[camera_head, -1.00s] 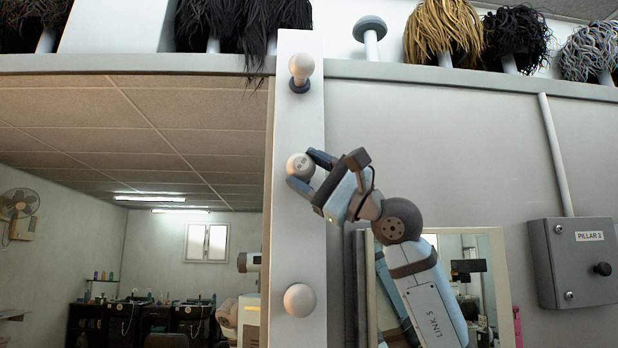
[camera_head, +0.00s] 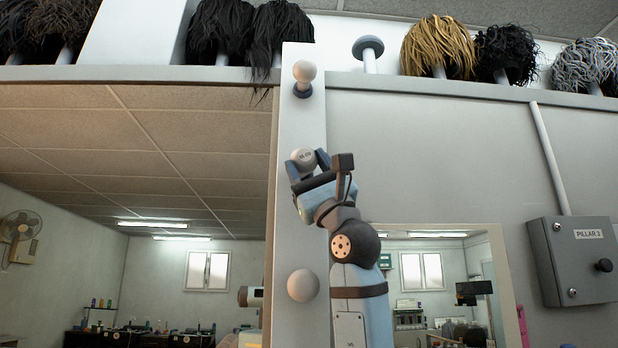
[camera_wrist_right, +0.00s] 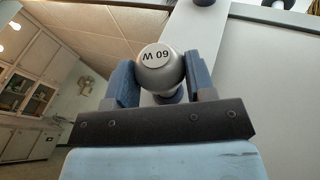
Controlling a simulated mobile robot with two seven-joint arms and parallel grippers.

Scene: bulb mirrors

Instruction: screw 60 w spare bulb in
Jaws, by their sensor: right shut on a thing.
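The 60 W bulb (camera_head: 304,159) is a round, pale bulb at the middle of the white mirror pillar (camera_head: 301,113). My right gripper (camera_head: 308,166) is shut on it, with one blue finger on each side. In the right wrist view the bulb (camera_wrist_right: 158,70) shows its "60 W" label upside down between the fingers, with the pillar behind it. A dark round base shows just behind the bulb there; whether the thread sits in a socket is hidden. My left gripper is not in view.
Another bulb (camera_head: 304,71) sits in a dark socket above, and a round bulb (camera_head: 303,286) is below on the same pillar. Wigs (camera_head: 438,45) stand on the shelf above. A grey box (camera_head: 574,262) marked "PILLAR 3" is at the right.

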